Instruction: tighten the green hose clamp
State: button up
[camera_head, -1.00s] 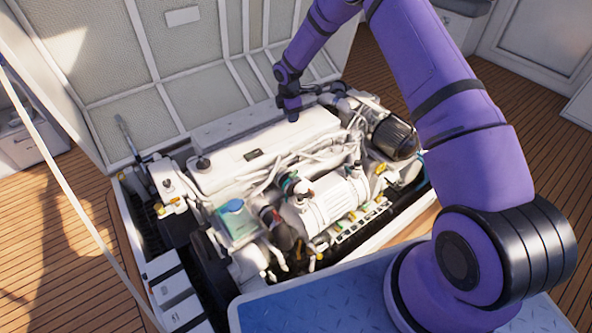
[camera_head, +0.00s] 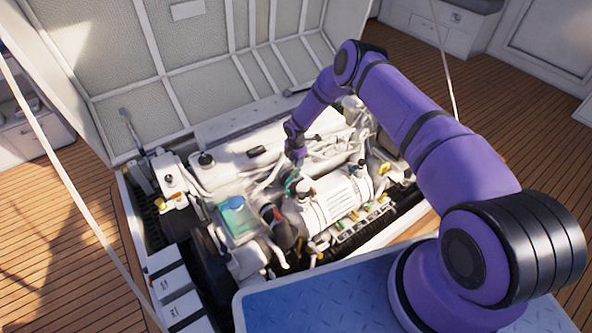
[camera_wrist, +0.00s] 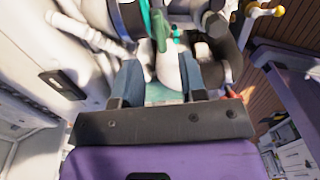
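The green hose clamp (camera_head: 291,183) is a small green band on a hose near the middle of the engine, left of a white ribbed cylinder. In the wrist view, a green upright piece (camera_wrist: 159,30), apparently part of the clamp, stands just beyond my fingers. My gripper (camera_wrist: 160,70) has its two blue-grey fingers apart, with a pale part showing between them and nothing clearly gripped. In the head view my gripper (camera_head: 298,162) points down just above the clamp. Its fingertips are too small there to show whether they touch anything.
The white ribbed cylinder (camera_head: 335,200) and dark hoses (camera_head: 280,222) crowd the area. The raised hatch lid (camera_head: 200,70) stands behind the engine. A blue platform (camera_head: 320,295) lies in front.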

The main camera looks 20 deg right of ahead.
aim_at(296, 170)
jog(key=shift+f, duration=3.15)
grip_shut()
